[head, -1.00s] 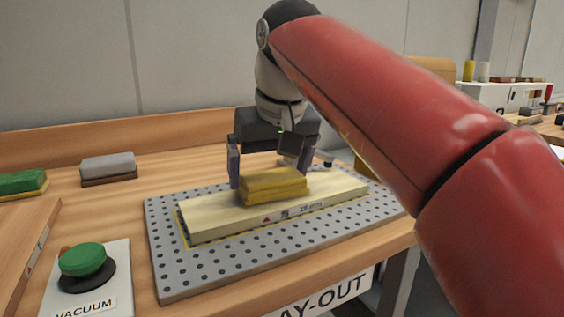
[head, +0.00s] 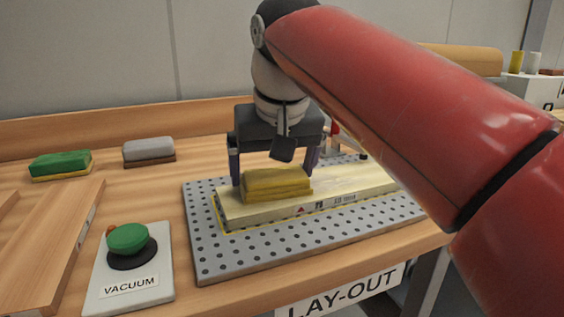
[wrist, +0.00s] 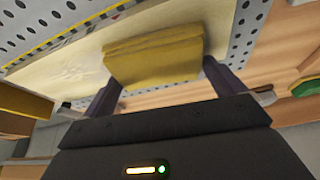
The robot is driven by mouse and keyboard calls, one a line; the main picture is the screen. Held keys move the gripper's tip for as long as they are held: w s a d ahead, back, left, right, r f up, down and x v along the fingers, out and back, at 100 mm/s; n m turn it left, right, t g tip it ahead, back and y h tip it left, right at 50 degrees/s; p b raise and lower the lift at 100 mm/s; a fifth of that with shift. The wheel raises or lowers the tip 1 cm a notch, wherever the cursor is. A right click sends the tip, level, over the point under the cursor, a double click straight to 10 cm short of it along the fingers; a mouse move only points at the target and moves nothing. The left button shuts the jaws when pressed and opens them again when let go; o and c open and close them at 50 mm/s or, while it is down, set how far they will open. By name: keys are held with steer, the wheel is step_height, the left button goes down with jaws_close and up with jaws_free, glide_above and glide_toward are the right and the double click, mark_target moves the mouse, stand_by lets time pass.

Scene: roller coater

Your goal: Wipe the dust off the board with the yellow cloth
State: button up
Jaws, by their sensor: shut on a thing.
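The pale board (head: 340,190) lies flat on a grey perforated plate (head: 235,262). The folded yellow cloth (head: 278,184) rests on the board near its left end. My gripper (head: 274,172) is above the board with its fingers shut on the cloth, one at each side. The wrist view shows the cloth (wrist: 155,58) between the two dark fingers, with the board (wrist: 75,72) beside it. Faint grey marks show on the board there; how much dust lies under the cloth is hidden.
A green button on a VACUUM panel (head: 130,285) is at the front left. A green-topped block (head: 60,165) and a grey-topped block (head: 149,152) lie behind it. A backboard (head: 60,145) edges the bench.

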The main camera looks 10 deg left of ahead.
mark_target(250, 176)
steer(key=shift+s+a+f, duration=0.15)
steer(key=shift+s+a, duration=0.4)
steer(key=shift+a, duration=0.2)
steer(key=shift+s+a+f, duration=0.1)
steer(key=shift+s+a, duration=0.4)
steer(key=shift+a, duration=0.25)
steer(key=shift+s+a+r, duration=0.1)
steer(key=shift+s+a, duration=0.3)
steer(key=shift+a, duration=0.2)
steer(key=shift+s+a+r, duration=0.1)
steer(key=shift+s+a, duration=0.25)
steer(key=shift+a, duration=0.2)
